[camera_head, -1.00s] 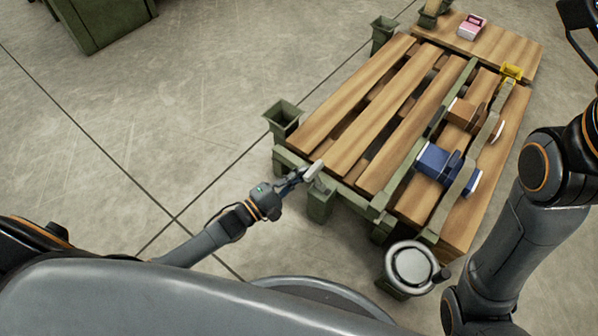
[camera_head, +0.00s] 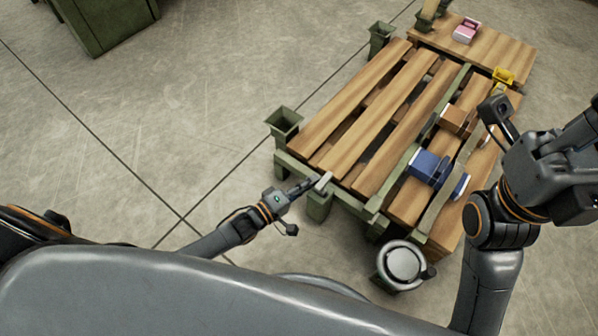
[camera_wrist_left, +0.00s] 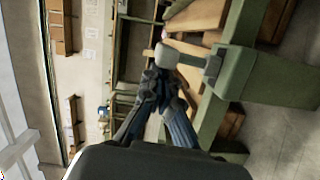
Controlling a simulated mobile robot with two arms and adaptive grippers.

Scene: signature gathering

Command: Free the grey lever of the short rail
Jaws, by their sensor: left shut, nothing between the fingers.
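The grey lever (camera_head: 324,181) is a pale, short bar at the front left corner of the wooden pallet deck, on the green short rail (camera_head: 352,200). In the left wrist view the lever (camera_wrist_left: 190,60) has a rounded pale end and joins a green post. My left gripper (camera_head: 304,187) is shut and empty, with its tips close beside the lever; in the left wrist view its fingertips (camera_wrist_left: 157,82) are just below the lever's rounded end. I cannot tell whether they touch. My right arm stands over the right side of the deck; its fingers cannot be made out.
A blue block (camera_head: 428,166), an orange-brown block (camera_head: 456,119) and a yellow piece (camera_head: 503,76) lie along the deck's right side. A pink item (camera_head: 466,31) is at the back. A round grey-topped canister (camera_head: 403,263) stands in front.

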